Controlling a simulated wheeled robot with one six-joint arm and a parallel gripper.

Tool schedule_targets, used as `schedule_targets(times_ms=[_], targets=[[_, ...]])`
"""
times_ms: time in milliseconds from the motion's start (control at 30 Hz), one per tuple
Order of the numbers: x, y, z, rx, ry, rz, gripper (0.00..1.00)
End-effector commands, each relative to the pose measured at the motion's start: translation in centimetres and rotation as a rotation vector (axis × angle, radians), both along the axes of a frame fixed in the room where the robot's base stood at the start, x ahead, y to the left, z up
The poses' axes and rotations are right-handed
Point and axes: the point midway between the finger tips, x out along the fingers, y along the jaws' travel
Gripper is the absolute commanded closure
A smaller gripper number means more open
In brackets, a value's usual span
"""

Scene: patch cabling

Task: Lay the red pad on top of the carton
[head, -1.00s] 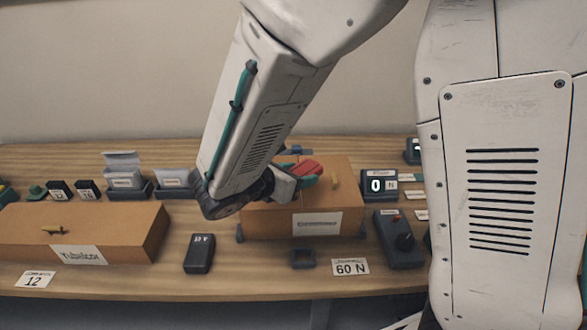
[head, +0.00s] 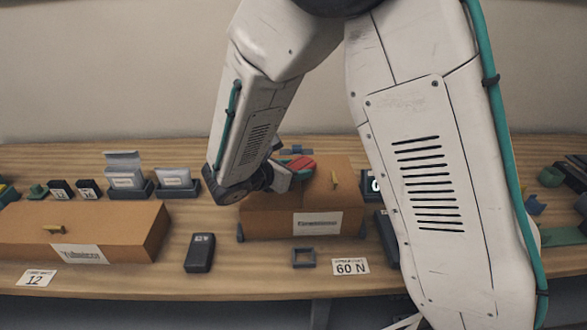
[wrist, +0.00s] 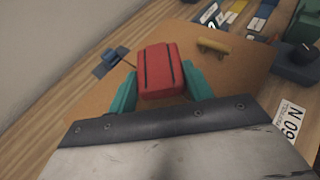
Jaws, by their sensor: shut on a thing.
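The red pad (head: 301,164) is between the teal fingertips of my gripper (head: 292,174), which is shut on it. In the wrist view the pad (wrist: 161,68) shows two dark stripes, with one fingertip on each side of my gripper (wrist: 160,90). The pad is over the top of the carton (head: 268,222), a brown box with a white label on its front. The carton top also shows in the wrist view (wrist: 225,75). I cannot tell whether the pad touches the top, as its underside is hidden.
A yellow handle-like piece (wrist: 212,46) lies on the carton top, right of the pad. Another brown box (head: 120,225) stands at the left. A dark device (head: 200,253) and a small square frame (head: 304,258) lie in front. A "60 N" card (head: 350,266) lies nearby.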

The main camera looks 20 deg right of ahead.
Motion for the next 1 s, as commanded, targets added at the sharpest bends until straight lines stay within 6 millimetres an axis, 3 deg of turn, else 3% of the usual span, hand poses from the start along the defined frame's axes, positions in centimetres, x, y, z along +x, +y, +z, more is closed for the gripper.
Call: schedule_targets(times_ms=[467, 500, 567, 867, 1000], targets=[[0.0, 0.0, -1.2, 0.0, 0.0, 0.0, 0.72], [0.0, 0.0, -1.2, 0.0, 0.0, 0.0, 0.47], [0.0, 0.0, -1.2, 0.0, 0.0, 0.0, 0.3], [0.0, 0.0, -1.1, 0.0, 0.0, 0.0, 0.28], [0.0, 0.0, 0.0, 0.001, -0.002, 0.0, 0.28]])
